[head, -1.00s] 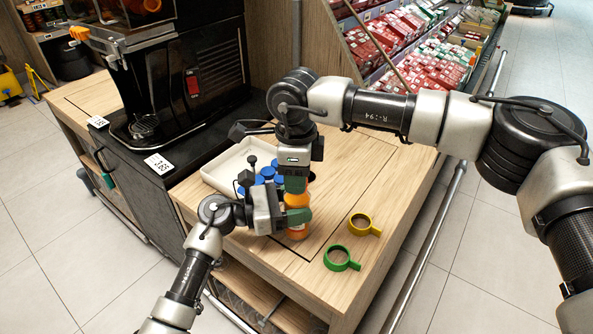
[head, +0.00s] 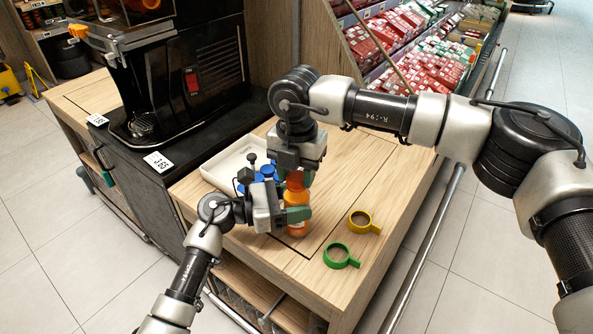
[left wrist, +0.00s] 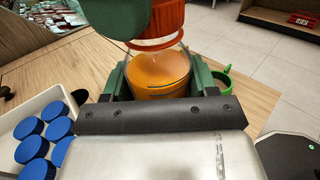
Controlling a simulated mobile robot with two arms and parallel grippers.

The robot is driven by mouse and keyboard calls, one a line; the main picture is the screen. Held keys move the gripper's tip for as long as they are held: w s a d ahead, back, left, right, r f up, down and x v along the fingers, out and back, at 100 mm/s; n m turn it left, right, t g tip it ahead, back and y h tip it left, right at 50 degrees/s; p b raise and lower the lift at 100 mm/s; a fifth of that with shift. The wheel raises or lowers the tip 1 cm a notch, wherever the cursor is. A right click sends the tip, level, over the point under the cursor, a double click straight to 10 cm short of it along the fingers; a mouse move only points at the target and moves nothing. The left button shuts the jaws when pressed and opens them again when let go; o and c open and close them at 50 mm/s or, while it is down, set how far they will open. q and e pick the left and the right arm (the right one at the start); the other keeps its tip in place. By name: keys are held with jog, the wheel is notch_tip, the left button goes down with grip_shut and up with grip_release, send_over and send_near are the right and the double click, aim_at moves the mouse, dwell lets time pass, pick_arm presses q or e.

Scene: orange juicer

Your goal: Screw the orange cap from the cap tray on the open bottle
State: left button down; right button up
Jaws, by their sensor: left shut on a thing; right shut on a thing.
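The bottle of orange juice (head: 297,221) stands upright on the wooden counter, and its body shows in the left wrist view (left wrist: 160,76). My left gripper (head: 290,214) is shut around the bottle's body, a green finger on each side. My right gripper (head: 296,179) is directly above, pointing down, shut on the orange cap (left wrist: 168,18) at the bottle's mouth. Whether the cap's thread is engaged I cannot tell. The cap tray (head: 216,171) is behind the left gripper with several blue caps (left wrist: 61,128) in it; the gripper hides part of it.
A green ring with a handle (head: 338,257) and a yellow one (head: 362,223) lie on the counter right of the bottle. A black juicer machine (head: 197,75) stands at the back left.

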jog(key=m, duration=0.6)
jog(key=shift+m, duration=0.3)
jog(key=m, duration=0.8)
jog(key=o, duration=0.9)
jog(key=shift+r, duration=2.25)
jog(key=shift+c, duration=0.5)
